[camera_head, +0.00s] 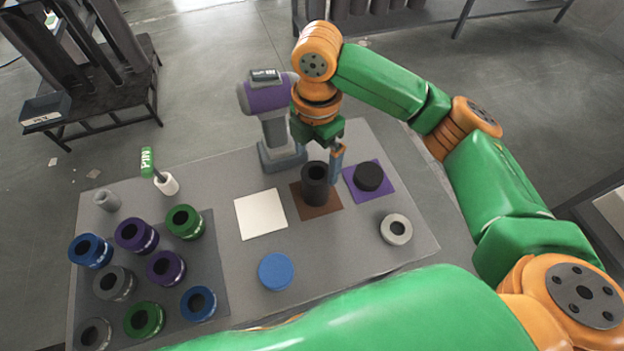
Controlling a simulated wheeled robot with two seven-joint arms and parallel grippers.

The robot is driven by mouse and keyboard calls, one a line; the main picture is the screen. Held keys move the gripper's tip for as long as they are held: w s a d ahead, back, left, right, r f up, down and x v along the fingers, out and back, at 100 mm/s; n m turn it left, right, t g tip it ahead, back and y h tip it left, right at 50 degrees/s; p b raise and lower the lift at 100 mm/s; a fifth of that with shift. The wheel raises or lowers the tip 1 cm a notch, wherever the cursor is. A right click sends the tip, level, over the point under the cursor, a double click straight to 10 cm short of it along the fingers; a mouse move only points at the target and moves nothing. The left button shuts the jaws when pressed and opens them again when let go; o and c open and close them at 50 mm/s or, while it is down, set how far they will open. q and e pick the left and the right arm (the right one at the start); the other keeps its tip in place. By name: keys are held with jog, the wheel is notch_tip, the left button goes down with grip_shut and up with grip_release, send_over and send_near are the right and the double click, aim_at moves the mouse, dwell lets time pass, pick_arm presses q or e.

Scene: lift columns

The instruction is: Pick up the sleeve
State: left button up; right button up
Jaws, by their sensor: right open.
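A tall dark hollow cylinder (315,188), which looks like the sleeve, stands upright on a brown square (327,211) on the grey table. My right gripper (325,160) points down at the cylinder's top, with its jaws open. One finger shows beside the cylinder's right side; the other is partly hidden. I cannot tell whether the fingers touch it. My left gripper is not in view.
A black disc (368,177) sits on a purple square close right of the cylinder. A grey ring (396,229), blue disc (276,271), white square (261,214) and purple-grey machine (275,125) surround it. Several coloured rings fill a dark mat (215,262) at left.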

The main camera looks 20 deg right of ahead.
aim_at(316, 172)
jog(key=f+b, duration=0.2)
jog(key=f, duration=0.2)
jog(key=shift+s+b, duration=0.25)
jog(key=shift+b, duration=0.15)
jog(key=f, duration=0.4)
jog(key=f+p, duration=0.1)
jog(key=f, duration=0.2)
jog(key=shift+w+d, duration=0.15)
jog(key=shift+w, duration=0.2)
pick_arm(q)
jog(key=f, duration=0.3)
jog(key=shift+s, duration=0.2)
pick_arm(e)
jog(key=shift+r, duration=0.1)
grip_shut()
